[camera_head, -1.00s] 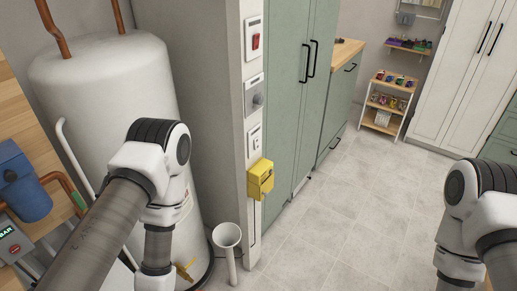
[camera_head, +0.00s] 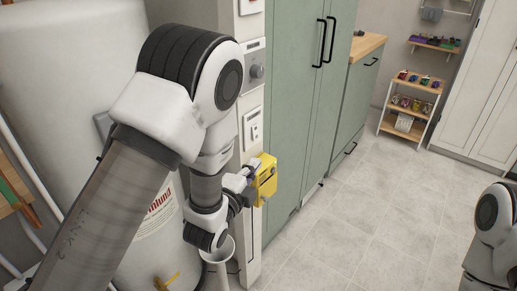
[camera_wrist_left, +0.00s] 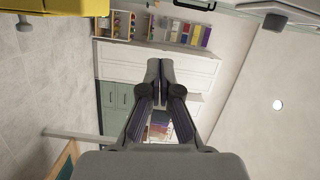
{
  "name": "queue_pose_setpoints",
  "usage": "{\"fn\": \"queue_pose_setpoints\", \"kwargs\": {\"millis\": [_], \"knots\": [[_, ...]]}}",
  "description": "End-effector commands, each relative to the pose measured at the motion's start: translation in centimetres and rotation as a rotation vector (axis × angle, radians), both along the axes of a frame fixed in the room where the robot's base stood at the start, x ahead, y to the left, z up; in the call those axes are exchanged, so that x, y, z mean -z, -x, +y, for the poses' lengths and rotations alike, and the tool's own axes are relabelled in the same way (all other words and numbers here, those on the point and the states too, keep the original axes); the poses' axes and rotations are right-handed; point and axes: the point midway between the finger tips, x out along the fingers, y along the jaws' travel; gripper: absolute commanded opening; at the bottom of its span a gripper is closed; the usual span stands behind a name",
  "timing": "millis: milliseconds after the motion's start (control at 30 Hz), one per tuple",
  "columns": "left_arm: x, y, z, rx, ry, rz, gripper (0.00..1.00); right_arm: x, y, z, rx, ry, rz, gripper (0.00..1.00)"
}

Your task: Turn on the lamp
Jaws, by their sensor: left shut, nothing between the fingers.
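My left gripper (camera_wrist_left: 160,72) is shut and empty in the left wrist view. In the head view it is beside the yellow box, partly hidden by my wrist. I cannot tell whether they touch. My right gripper is out of view.
A white tank (camera_head: 75,60) stands left behind my left arm. Green cabinets (camera_head: 292,100) stand right of the pillar. The tiled floor (camera_head: 370,215) is clear. A small shelf cart (camera_head: 411,108) stands at the back.

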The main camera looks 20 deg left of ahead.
Motion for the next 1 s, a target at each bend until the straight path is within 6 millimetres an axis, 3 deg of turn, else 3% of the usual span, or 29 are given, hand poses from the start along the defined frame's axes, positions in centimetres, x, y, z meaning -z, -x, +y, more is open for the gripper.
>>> {"fn": "queue_pose_setpoints", "kwargs": {"millis": [200, 333, 733, 1000], "knots": [[0.0, -0.2, 0.0, -0.001, 0.001, 0.003, 0.0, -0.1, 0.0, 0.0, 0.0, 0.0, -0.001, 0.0], [0.0, -1.5, -0.1, -0.001, 0.002, 0.002, 0.0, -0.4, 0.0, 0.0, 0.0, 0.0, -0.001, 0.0], [0.2, -9.9, -1.0, -0.001, 0.003, 0.0, 0.0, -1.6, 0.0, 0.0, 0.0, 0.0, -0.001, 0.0], [0.8, -11.2, 2.5, -0.003, 0.002, 0.005, 0.0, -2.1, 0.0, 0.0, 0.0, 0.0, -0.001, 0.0]]}}
